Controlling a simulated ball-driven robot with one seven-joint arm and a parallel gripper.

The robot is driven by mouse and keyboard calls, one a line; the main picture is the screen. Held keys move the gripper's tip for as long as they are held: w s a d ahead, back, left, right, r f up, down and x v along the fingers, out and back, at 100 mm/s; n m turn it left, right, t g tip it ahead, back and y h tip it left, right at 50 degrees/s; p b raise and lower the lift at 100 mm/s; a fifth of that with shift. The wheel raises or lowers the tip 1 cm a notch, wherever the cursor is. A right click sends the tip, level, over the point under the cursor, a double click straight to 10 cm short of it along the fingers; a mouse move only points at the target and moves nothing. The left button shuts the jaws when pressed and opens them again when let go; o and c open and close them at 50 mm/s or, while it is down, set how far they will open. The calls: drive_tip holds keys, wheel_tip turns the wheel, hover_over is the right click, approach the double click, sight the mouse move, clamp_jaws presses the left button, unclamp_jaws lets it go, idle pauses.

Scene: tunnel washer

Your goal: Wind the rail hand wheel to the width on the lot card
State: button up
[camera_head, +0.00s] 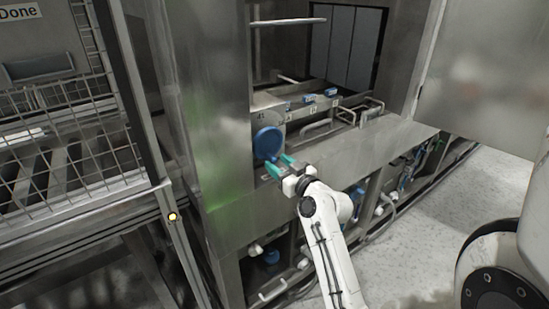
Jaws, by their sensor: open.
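The rail hand wheel appears to be the round blue disc (268,142) at the left end of the washer's opening. My gripper (272,168), with green fingertips, is open just below and in front of the disc. I cannot tell whether a finger touches it. A small mark that looks like "41" is on the metal beside the disc. The rails (325,122) run inside the opening to the right. I do not see a lot card that I can read.
A steel panel (200,110) stands left of the opening. A wire rack (75,150) under a "Done" sign (18,12) is at the far left. Small blue parts (310,98) sit on the bar inside. Pipes and valves fill the space below the ledge. Pale floor (480,185) is clear at right.

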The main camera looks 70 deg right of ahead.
drive_tip(key=shift+x, duration=1.2)
drive_tip(key=shift+c, duration=0.3)
clamp_jaws()
